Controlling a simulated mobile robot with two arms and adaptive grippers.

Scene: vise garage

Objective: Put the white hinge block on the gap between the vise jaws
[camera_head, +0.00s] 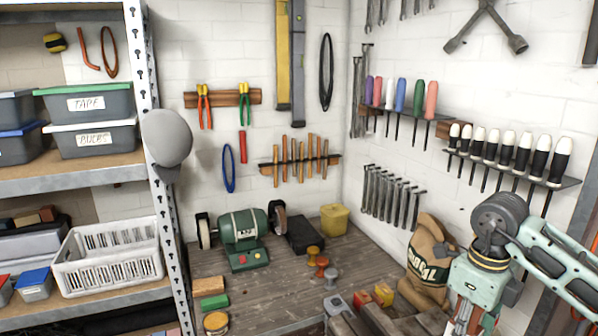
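My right gripper (462,322) hangs down at the lower right, in front of the burlap sack. Its fingers run to the bottom edge of the picture, so I cannot tell whether it is open or what it holds. I cannot make out the white hinge block. The vise jaws are not clearly seen; long grey-brown bars (376,319) at the bottom edge are cut off, and I cannot tell if they belong to the vise. My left gripper is not in view.
A green bench grinder (243,238), a yellow bin (334,220) and the sack (427,262) stand on the wooden bench (277,290). Small red (362,300) and yellow (383,294) blocks sit near the bars. A metal shelf (75,176) stands left. Tools hang on the walls.

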